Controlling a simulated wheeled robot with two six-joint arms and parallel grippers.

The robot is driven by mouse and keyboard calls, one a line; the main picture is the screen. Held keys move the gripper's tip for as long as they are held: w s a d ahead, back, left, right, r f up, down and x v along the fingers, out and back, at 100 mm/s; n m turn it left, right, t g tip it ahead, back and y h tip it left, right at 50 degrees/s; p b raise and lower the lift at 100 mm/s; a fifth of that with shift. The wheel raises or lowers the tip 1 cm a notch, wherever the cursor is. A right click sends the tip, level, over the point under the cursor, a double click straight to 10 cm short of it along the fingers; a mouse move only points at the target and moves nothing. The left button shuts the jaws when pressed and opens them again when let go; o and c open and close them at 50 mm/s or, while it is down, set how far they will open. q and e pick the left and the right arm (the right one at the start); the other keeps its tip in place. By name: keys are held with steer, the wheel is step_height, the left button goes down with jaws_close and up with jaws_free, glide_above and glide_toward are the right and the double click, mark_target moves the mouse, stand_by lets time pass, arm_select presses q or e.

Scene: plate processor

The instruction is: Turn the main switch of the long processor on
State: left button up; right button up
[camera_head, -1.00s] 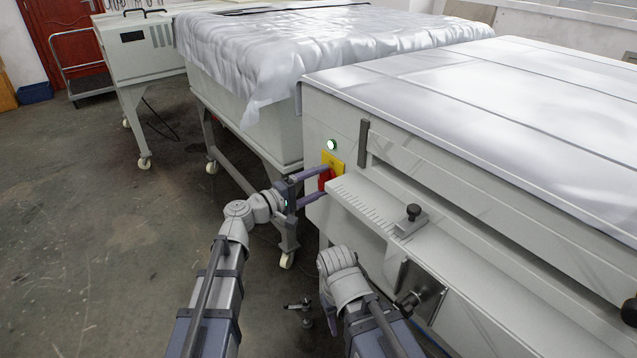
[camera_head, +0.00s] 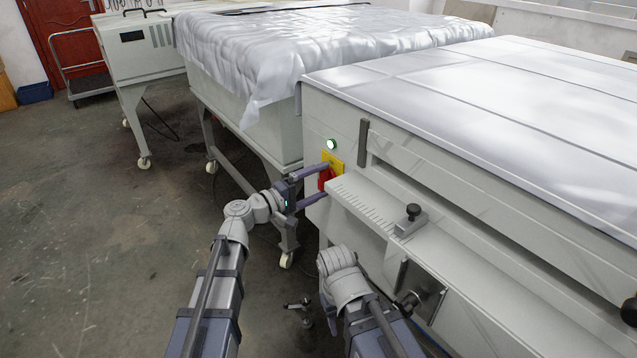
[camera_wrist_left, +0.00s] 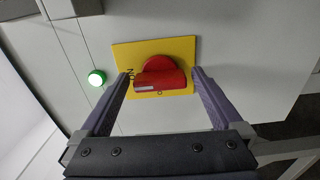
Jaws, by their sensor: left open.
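The long processor (camera_head: 480,155) is a pale grey machine on the right in the head view. Its main switch is a red knob (camera_head: 325,179) on a yellow plate (camera_head: 334,160) at the left end of its front. In the left wrist view the red knob (camera_wrist_left: 160,76) sits between my open fingers, with gaps on both sides and "ON" printed on the plate beside it. A green lamp (camera_head: 332,144) glows above the switch. My left gripper (camera_head: 322,183) is open around the knob. My right arm shows at the bottom, but its fingertips are not clearly seen.
A ledge (camera_head: 370,200) with a black-knobbed slider (camera_head: 413,212) juts out just right of the switch. A second machine under a silvery cover (camera_head: 300,50) stands behind left.

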arm_select(q)
steer(key=shift+a, duration=0.1)
steer(key=v, duration=0.7)
steer(key=shift+s+a, duration=0.2)
steer(key=shift+s, duration=0.05)
steer(key=s+d+f+m+g+y, duration=0.25)
steer(key=s+f+g, duration=0.2)
steer(key=f, duration=0.45)
steer(key=s+a+f+m+g+y, duration=0.5)
steer(key=s+a+f+y, duration=0.6)
steer(key=a+f+y, duration=0.15)
steer(key=s+d+m+g, duration=0.1)
steer(key=s+d+m, duration=0.2)
steer(key=s+d, duration=0.45)
step_height(320, 180, up, 30)
steer(key=w+d+p, duration=0.1)
steer(key=d+p, duration=0.1)
steer(key=p, duration=2.8)
steer(key=shift+d+y, duration=0.2)
steer(key=shift+y, duration=0.2)
